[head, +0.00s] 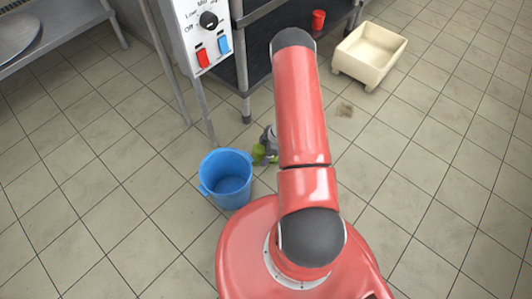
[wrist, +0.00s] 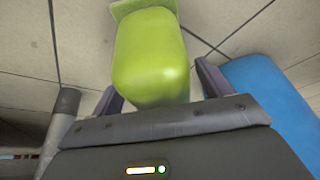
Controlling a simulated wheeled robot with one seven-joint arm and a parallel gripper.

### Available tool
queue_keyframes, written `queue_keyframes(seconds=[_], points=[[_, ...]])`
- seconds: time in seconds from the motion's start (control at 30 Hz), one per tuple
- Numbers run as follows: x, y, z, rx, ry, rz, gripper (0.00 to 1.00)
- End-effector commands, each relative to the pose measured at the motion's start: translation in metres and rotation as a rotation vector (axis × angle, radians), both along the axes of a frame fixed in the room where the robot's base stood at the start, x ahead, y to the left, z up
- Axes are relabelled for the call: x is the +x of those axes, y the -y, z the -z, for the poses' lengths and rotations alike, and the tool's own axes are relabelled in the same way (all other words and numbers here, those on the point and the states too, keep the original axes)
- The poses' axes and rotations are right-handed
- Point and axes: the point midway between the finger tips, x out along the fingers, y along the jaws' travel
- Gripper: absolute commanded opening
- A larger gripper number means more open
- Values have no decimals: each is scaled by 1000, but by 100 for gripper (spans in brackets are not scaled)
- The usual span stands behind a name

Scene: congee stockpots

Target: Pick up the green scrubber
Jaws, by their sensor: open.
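The green scrubber (wrist: 150,60) is large in the wrist view, a rounded yellow-green block with a flatter piece at its far end. My gripper (wrist: 158,85) is open, with one finger on each side of the scrubber's near part. I cannot tell whether the fingers touch it. In the head view, a bit of the green scrubber (head: 259,153) shows beside my gripper (head: 266,150), low near the floor. My red arm hides most of that area.
A blue bucket (head: 227,178) stands on the tiles just left of the scrubber; it also shows at right in the wrist view (wrist: 272,105). A metal leg (wrist: 62,118) is at left there. A cream basin (head: 370,52) and red cup (head: 318,19) are farther back. Floor at right is clear.

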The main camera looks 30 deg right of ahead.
Motion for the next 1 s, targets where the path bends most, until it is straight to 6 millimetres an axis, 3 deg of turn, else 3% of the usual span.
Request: queue_keyframes(seconds=[0.2, 0.63, 0.87, 1.0], points=[[0, 0, 0, 0, 0, 0, 77], [1, 0, 0, 0, 2, -1, 22], [1, 0, -2, 0, 2, 1, 22], [1, 0, -13, 0, 3, -2, 22]])
